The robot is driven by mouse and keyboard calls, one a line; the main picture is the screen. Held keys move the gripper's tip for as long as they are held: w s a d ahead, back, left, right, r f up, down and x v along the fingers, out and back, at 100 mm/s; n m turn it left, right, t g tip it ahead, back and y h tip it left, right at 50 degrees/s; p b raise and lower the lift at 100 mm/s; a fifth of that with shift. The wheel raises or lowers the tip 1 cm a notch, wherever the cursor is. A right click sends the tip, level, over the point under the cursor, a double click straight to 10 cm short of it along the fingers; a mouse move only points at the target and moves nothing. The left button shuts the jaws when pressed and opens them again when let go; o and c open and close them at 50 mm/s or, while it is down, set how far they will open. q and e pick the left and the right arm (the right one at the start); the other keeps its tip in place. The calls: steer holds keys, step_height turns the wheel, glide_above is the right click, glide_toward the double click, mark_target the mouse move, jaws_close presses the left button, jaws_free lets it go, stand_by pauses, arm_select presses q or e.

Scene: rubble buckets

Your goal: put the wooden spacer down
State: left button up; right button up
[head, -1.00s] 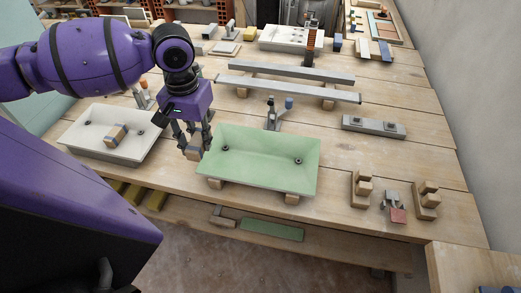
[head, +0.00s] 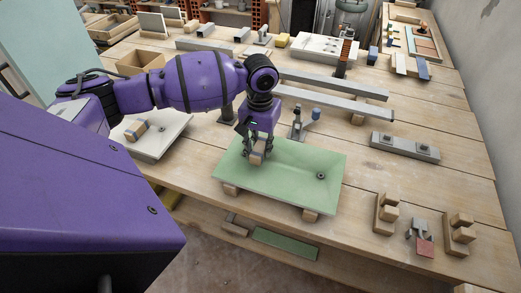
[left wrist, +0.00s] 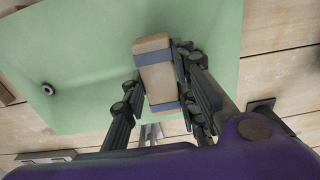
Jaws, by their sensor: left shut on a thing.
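The wooden spacer (left wrist: 157,88) is a pale wood block with two blue-grey bands. My left gripper (head: 257,159) is shut on it, with fingers on both sides of the block in the left wrist view. The spacer hangs over the left part of the green tray (head: 297,190). I cannot tell whether it touches the tray's surface. A dark round stud (head: 320,175) shows on the tray's right part. The tray's left part is partly hidden behind the gripper. My right gripper is not in view.
A white tray (head: 165,145) with another banded wooden block (head: 138,130) stands left. A clamp (head: 300,122) stands behind the green tray. Long grey bars (head: 335,104) lie further back. Wooden stepped blocks (head: 385,213) and a red-tipped clamp (head: 422,243) stand at front right.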

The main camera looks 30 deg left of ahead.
mark_target(259, 147)
arm_select(q)
steer(key=shift+f, duration=0.85)
steer(key=o, duration=1.1)
steer(key=shift+f, duration=0.15)
steer(key=shift+o, duration=0.2)
step_height(259, 147, up, 12)
steer(key=shift+r+p, duration=0.2)
steer(key=shift+p, duration=0.25)
steer(key=shift+s, duration=0.1)
